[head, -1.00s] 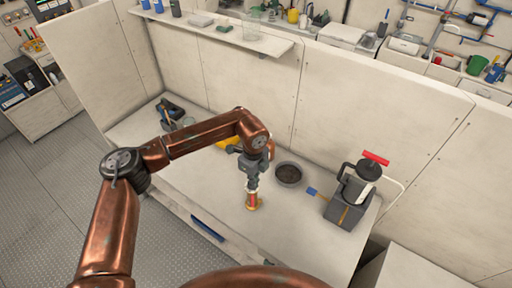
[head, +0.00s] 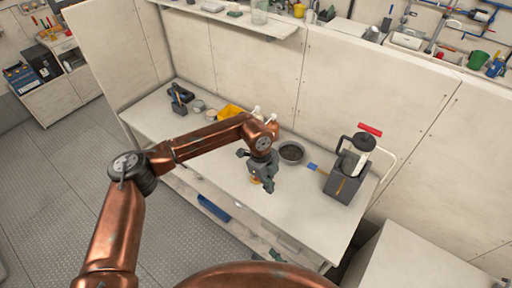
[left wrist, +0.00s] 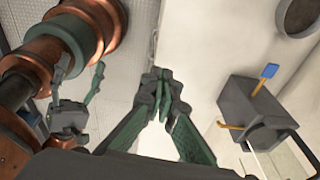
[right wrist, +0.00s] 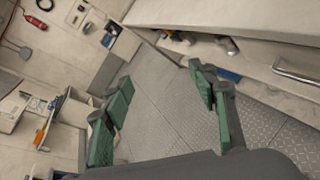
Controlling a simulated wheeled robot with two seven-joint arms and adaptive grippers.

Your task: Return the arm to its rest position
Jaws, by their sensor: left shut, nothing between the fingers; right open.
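My left arm reaches in from the left in the head view, and its gripper (head: 267,186) hangs above the front part of the white workbench (head: 215,155). In the left wrist view its green fingers (left wrist: 158,84) are together with nothing between them. A small orange-gold thing (head: 256,181) shows partly behind this gripper; the rest of it is hidden. My right gripper (right wrist: 160,80) is open and empty in its own wrist view, with floor beyond its fingers. It also shows at the left of the left wrist view (left wrist: 80,88), apart from the left gripper.
A grey round dish (head: 291,152) and a dark grey box (head: 344,184) with a red-handled canister stand right of the left gripper. A yellow bin (head: 231,112) and a dark tool (head: 180,98) are at the back left. A shelf (head: 225,20) overhangs the bench. Floor (head: 70,190) lies clear left.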

